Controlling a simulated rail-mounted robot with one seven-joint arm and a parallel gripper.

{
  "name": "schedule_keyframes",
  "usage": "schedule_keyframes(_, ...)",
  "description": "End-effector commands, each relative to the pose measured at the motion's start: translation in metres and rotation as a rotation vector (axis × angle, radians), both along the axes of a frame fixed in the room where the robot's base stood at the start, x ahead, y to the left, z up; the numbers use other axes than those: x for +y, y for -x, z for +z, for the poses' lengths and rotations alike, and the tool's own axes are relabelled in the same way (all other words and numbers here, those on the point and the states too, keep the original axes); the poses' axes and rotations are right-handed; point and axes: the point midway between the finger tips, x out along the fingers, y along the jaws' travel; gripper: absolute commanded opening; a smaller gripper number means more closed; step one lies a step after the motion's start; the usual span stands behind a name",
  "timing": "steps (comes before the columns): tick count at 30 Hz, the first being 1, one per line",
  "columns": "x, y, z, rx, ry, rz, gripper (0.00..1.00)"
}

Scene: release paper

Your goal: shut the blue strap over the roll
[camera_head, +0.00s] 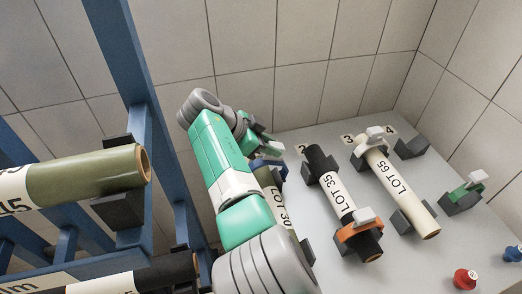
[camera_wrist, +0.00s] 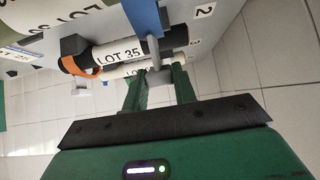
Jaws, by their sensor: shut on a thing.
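The blue strap (camera_head: 269,163) shows at the upper end of an olive roll (camera_head: 262,179) with a white label, partly hidden behind my arm. In the wrist view the blue strap (camera_wrist: 143,16) runs down from the top edge to a grey tab (camera_wrist: 153,47). My gripper (camera_wrist: 154,72) is shut on that tab, with a green finger on each side. It also shows in the head view (camera_head: 266,146), just above the strap. I cannot tell whether the strap touches the roll or its cradle. The roll's lower part is hidden by my arm.
The LOT 35 roll (camera_head: 334,196), with an orange strap (camera_head: 359,230), lies close to the right. The LOT 65 roll (camera_head: 397,186) is beyond it. A blue rack (camera_head: 137,60) with more rolls stands left. Red (camera_head: 465,278) and blue (camera_head: 513,253) knobs are at lower right.

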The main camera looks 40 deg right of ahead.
Motion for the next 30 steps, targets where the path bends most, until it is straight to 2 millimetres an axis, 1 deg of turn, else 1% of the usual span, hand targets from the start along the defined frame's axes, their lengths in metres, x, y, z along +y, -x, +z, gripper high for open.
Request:
schedule_keyframes(6, -0.0044, 0.0024, -0.0011, 0.010, 0.028, -0.009, 0.00)
schedule_keyframes(18, -0.0051, 0.0030, -0.0010, 0.013, 0.030, -0.009, 0.00)
schedule_keyframes(19, -0.0051, 0.0030, -0.0011, 0.013, 0.030, -0.009, 0.33)
schedule_keyframes(21, -0.0051, 0.0030, -0.0012, 0.012, 0.031, -0.010, 0.47)
schedule_keyframes(22, -0.0051, 0.0030, -0.0012, 0.012, 0.031, -0.010, 0.49)
schedule_keyframes(30, -0.0051, 0.0029, 0.0003, 0.011, 0.030, -0.009, 0.49)
